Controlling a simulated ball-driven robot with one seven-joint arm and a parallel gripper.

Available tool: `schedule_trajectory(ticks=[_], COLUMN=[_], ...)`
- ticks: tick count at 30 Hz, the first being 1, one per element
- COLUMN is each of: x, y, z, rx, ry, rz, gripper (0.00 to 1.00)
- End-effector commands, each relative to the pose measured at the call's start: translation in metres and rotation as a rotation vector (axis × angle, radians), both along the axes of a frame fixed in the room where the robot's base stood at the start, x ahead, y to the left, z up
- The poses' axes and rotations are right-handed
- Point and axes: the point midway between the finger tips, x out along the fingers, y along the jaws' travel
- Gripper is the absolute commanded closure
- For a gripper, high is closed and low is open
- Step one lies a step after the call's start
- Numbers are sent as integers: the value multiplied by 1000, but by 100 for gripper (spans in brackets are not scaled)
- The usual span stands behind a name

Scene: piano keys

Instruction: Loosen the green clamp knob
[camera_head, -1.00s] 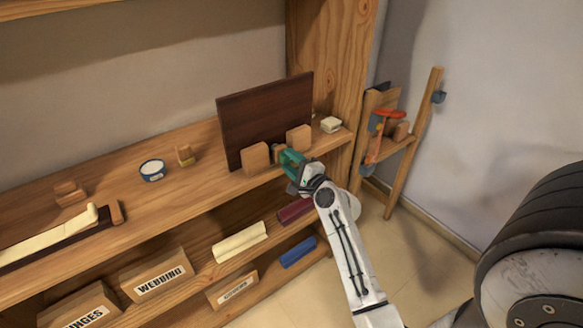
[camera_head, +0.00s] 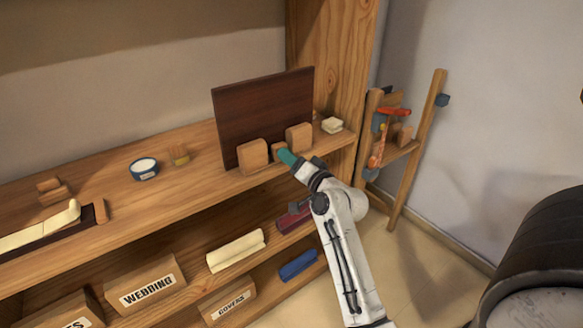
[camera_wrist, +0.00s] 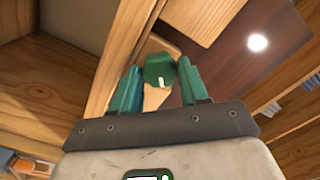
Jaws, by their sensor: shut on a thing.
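The green clamp knob (camera_wrist: 158,69) is a dark green, faceted knob with a small white mark, seen in the wrist view between my two teal fingers. My gripper (camera_wrist: 159,76) is shut on it; in the head view my gripper (camera_head: 288,157) reaches the front of the clamp from the lower right. The clamp's wooden blocks (camera_head: 253,155) stand on the shelf in front of an upright dark brown board (camera_head: 262,112). In the head view the knob is hidden by my fingers.
The wooden shelf (camera_head: 205,185) holds a blue-rimmed tin (camera_head: 144,169) and small blocks to the left. A tall wooden post (camera_head: 332,65) stands to the right. Labelled boxes (camera_head: 147,285) and cloth rolls lie on the lower shelf.

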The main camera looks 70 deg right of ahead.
Motion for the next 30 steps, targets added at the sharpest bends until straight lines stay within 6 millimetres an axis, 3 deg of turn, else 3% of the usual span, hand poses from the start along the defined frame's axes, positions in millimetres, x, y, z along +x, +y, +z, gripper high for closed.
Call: schedule_trajectory(ticks=[18, 30], x=[0, 0], y=[1, 0], z=[-5, -4], rx=[-483, -688], ry=[302, 428], rz=[3, 3], gripper=[86, 86])
